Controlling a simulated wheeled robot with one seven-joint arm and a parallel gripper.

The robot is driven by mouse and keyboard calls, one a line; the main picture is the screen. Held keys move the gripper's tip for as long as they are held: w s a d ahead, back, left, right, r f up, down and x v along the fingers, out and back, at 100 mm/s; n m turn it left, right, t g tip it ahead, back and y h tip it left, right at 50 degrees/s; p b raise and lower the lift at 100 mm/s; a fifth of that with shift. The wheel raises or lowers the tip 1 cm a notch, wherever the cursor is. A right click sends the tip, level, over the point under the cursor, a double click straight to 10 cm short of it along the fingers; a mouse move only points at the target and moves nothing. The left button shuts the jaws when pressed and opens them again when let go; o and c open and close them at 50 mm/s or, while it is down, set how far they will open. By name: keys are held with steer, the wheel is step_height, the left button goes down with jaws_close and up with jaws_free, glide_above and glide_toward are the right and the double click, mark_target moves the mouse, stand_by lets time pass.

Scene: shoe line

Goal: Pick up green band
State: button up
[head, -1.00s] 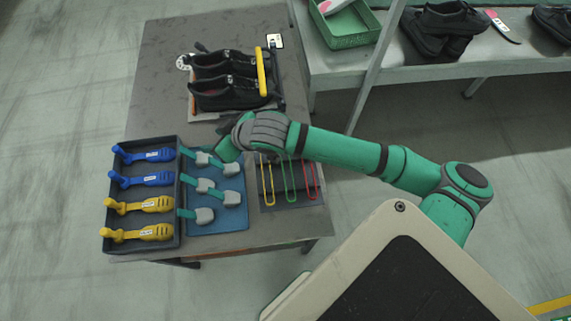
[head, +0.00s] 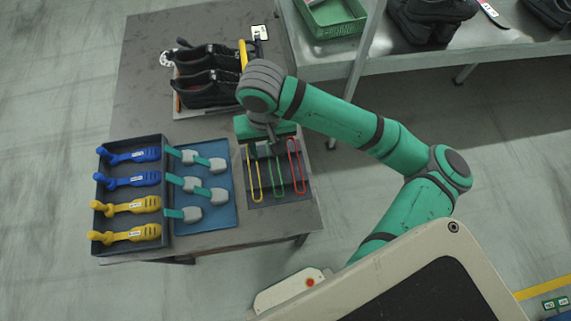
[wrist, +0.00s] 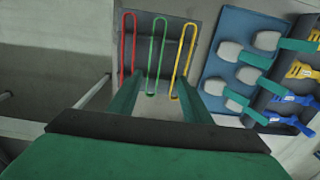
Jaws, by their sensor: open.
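The green band (head: 278,174) is a long thin loop on a dark mat (head: 266,199), between the yellow band (head: 255,172) and the red band (head: 296,166). It also shows in the wrist view (wrist: 157,55), in the middle of the three. My gripper (wrist: 160,88) is open and empty, its two fingers on either side of the green band's line in the wrist view. In the head view my gripper (head: 266,145) is over the far end of the mat and hides the bands' far ends. I cannot tell its height above them.
To the left, a blue mat (head: 215,223) holds several grey-headed tools. A dark tray (head: 130,248) beside it holds blue and yellow shoe stretchers. A pair of black shoes (head: 205,90) stands behind. A bench with a green crate (head: 335,22) is at the back right.

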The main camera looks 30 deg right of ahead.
steer(key=shift+d+f, duration=0.2)
steer(key=shift+f, duration=1.55)
steer(key=shift+d+f, duration=0.15)
steer(key=shift+f, duration=1.65)
steer(key=shift+d+f, duration=0.2)
steer(key=shift+f, duration=1.55)
steer(key=c, duration=0.6)
steer(key=shift+a, duration=0.1)
steer(key=c, duration=0.5)
steer(key=shift+s, duration=0.15)
steer(key=shift+c, duration=0.2)
